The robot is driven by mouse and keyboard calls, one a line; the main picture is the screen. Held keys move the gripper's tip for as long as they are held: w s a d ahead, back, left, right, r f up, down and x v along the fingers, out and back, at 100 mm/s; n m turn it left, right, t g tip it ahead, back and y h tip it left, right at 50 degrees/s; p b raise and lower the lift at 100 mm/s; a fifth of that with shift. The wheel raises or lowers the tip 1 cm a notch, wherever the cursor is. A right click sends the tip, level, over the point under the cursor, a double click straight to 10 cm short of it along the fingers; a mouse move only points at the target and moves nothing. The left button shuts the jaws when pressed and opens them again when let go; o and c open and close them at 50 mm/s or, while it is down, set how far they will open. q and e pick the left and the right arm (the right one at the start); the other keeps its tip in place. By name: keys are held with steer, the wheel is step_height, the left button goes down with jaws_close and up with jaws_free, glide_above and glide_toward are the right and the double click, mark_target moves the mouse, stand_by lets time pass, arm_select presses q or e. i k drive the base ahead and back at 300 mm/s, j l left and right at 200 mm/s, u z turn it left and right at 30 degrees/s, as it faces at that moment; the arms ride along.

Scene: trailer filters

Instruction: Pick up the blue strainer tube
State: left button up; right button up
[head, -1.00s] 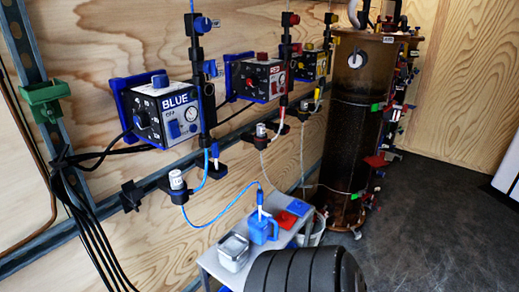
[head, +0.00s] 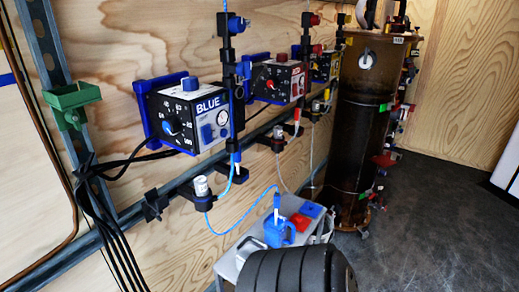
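The tube with a blue top and white lower part (head: 277,206), which looks like the blue strainer tube, stands upright in the blue jug (head: 279,233) on a small light table. A thin blue hose (head: 232,227) runs from its top to the fitting with a white cap (head: 202,188) on the wall rail. The tube's lower end is hidden inside the jug.
A metal container (head: 251,249) and red and blue flat pieces (head: 300,220) sit beside the jug. The BLUE pump box (head: 190,115) is on the wooden wall above. A tall brown tank (head: 365,125) stands behind. Dark floor (head: 440,210) is clear at right.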

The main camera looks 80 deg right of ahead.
mark_target(277, 196)
steer(key=i+z, duration=0.15)
steer(key=z, duration=2.5)
